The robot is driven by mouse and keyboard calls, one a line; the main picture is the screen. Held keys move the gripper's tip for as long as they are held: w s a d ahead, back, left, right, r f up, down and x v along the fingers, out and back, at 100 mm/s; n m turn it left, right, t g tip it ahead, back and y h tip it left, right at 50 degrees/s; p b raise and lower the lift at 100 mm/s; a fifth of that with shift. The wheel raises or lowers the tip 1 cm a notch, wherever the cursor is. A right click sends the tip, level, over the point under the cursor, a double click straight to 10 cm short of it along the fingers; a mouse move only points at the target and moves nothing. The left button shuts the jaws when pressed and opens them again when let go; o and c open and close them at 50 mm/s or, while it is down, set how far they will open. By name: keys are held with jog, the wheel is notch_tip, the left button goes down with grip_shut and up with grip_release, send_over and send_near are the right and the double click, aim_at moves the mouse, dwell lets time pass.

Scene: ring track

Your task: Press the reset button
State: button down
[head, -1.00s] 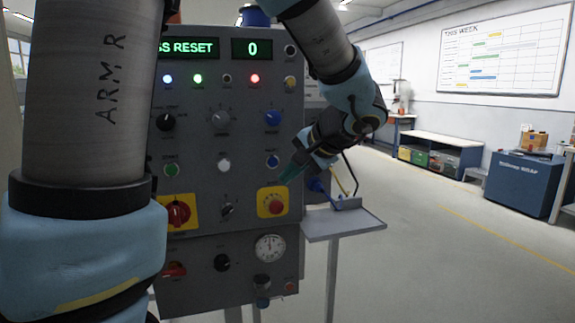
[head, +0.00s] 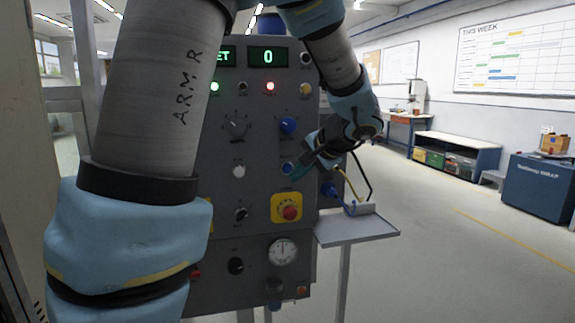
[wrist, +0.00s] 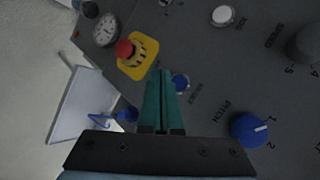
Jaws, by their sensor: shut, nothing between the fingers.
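The reset button is a small blue button (head: 287,168) on the grey control panel (head: 262,190), just above the yellow-backed red stop button. In the wrist view the blue button (wrist: 181,83) shows just right of my fingertips, with a small label beside it. My gripper (head: 297,174) has green fingers, shut and empty, close in front of the panel beside the blue button. In the wrist view my gripper (wrist: 159,74) points at the panel; I cannot tell whether it touches. The panel display (head: 268,56) reads 0; my arm hides part of the text display (head: 227,57).
The red stop button (head: 290,213) lies just below the fingers. A blue knob (head: 288,124) sits above and a white button (head: 238,171) to the left. A gauge (head: 283,251) is lower down. A small shelf (head: 352,232) juts out at right. The floor beyond is open.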

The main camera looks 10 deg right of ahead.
aim_at(287, 169)
jog(key=shift+w+a+b, duration=0.2)
jog(key=shift+w+b, duration=0.1)
jog(key=shift+w, duration=1.1)
dwell(1.0)
jog(key=shift+w, duration=0.4)
jog(key=shift+w+a+b, duration=0.1)
jog(key=shift+w+b, duration=0.2)
jog(key=shift+w, duration=0.1)
dwell(0.6)
jog(key=shift+s, duration=0.1)
jog(key=shift+s+b, duration=0.45)
jog(key=shift+s, duration=0.25)
jog(key=shift+s, duration=0.1)
